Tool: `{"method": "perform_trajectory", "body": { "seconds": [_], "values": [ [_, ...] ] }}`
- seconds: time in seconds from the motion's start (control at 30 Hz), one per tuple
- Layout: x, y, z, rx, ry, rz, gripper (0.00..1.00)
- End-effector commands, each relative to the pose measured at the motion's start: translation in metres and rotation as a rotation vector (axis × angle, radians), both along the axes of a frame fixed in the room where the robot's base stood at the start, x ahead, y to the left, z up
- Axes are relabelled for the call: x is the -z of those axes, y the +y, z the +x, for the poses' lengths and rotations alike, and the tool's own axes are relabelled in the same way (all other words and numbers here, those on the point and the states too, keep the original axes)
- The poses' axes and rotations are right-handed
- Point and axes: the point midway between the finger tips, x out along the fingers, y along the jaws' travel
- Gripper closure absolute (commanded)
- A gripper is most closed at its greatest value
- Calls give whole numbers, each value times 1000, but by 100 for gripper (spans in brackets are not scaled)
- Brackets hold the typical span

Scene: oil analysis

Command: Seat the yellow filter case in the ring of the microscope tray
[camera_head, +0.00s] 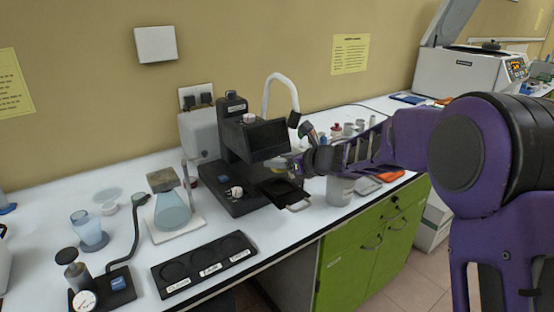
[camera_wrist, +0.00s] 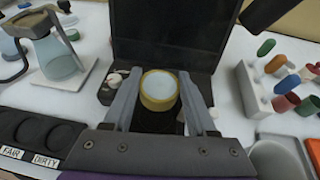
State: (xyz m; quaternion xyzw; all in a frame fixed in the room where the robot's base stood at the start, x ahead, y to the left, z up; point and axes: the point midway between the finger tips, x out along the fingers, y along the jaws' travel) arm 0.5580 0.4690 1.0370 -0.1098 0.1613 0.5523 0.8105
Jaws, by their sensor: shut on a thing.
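The yellow filter case (camera_wrist: 159,91) is a short round case with a yellow rim and a pale top. My gripper (camera_wrist: 160,84) is shut on it, one finger on each side, and holds it level. In the head view my gripper (camera_head: 292,164) is at the front of the black microscope (camera_head: 240,150), above its pulled-out black tray (camera_head: 288,191). In the wrist view the dark tray (camera_wrist: 155,123) shows partly below the case. The tray's ring is hidden, and I cannot tell the gap between case and tray.
A black sorting tray with labelled round recesses (camera_head: 205,264) lies at the bench's front left. A flask (camera_head: 172,210) stands left of the microscope. A rack with coloured caps (camera_wrist: 262,92) and a grey container (camera_head: 340,190) stand to the right. The dark microscope body rises close behind the case.

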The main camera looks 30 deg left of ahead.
Motion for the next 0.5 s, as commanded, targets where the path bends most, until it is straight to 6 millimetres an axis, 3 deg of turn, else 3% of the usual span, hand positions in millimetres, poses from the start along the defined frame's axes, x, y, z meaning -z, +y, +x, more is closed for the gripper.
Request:
{"method": "perform_trajectory", "body": {
  "seconds": [0.27, 0.5],
  "values": [
    [14, 0, 0, 0, 0, 0, 95],
    [39, 0, 0, 0, 0, -1, 95]
  ]
}}
